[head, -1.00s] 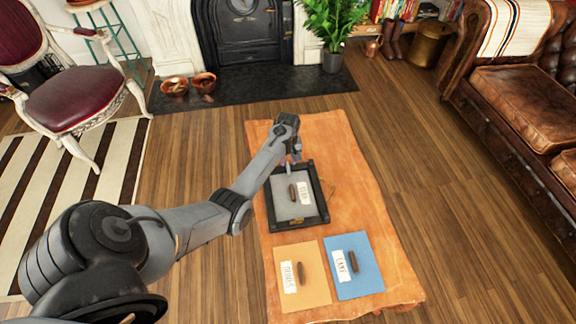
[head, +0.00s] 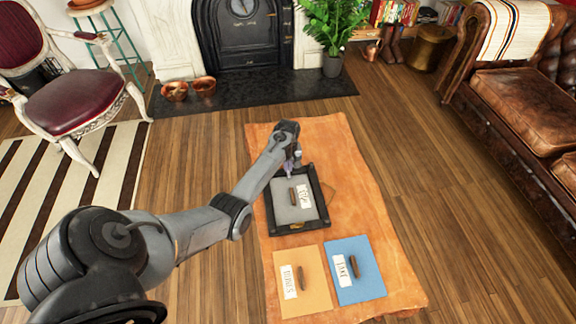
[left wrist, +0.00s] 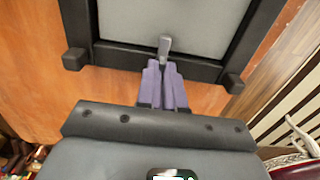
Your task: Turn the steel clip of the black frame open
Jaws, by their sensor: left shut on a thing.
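The black frame (head: 320,197) lies on the orange cloth, its grey panel (head: 285,212) facing up. In the left wrist view its black rim (left wrist: 115,53) and grey panel (left wrist: 180,15) fill the top. The steel clip (left wrist: 164,45) sits at the rim's middle, its visible end reaching over the panel's edge. My left gripper (head: 289,175) is at the frame's far side. Its purple fingers (left wrist: 163,72) are shut on the clip and partly hide it. My right gripper is not in view.
A brown piece (head: 293,196) and a white label (head: 304,196) lie on the grey panel. A tan sheet (head: 315,285) and a blue sheet (head: 370,275) lie nearer on the cloth (head: 375,215), each with a label and brown piece. The cloth right of the frame is mostly clear.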

